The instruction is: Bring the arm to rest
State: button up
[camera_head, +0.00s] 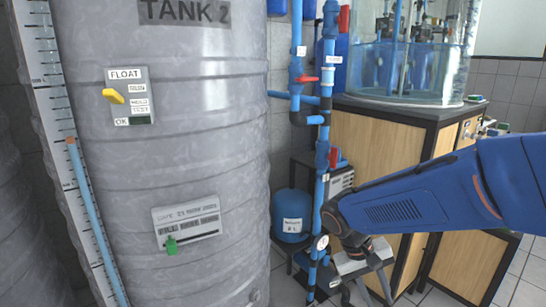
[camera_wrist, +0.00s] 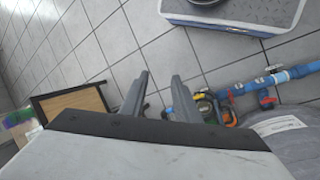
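My blue arm (camera_head: 430,200) reaches in from the right edge in the head view, with its wrist end bent downward in front of the blue pipes.
A grey tank (camera_head: 180,110) labelled TANK 2 fills the left. Vertical blue pipes (camera_head: 322,180) with red valves stand close to my wrist. A wooden cabinet (camera_head: 375,145) carries a glass vessel (camera_head: 405,75). A small blue tank (camera_head: 292,212) stands behind. Tiled floor (camera_wrist: 120,45) is partly clear.

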jog(key=s+d+r+t+y, duration=0.3)
jog(key=s+r+t, duration=0.3)
jog(key=s, duration=0.5)
jog(key=shift+r+y, duration=0.8)
jog(key=shift+y, duration=0.1)
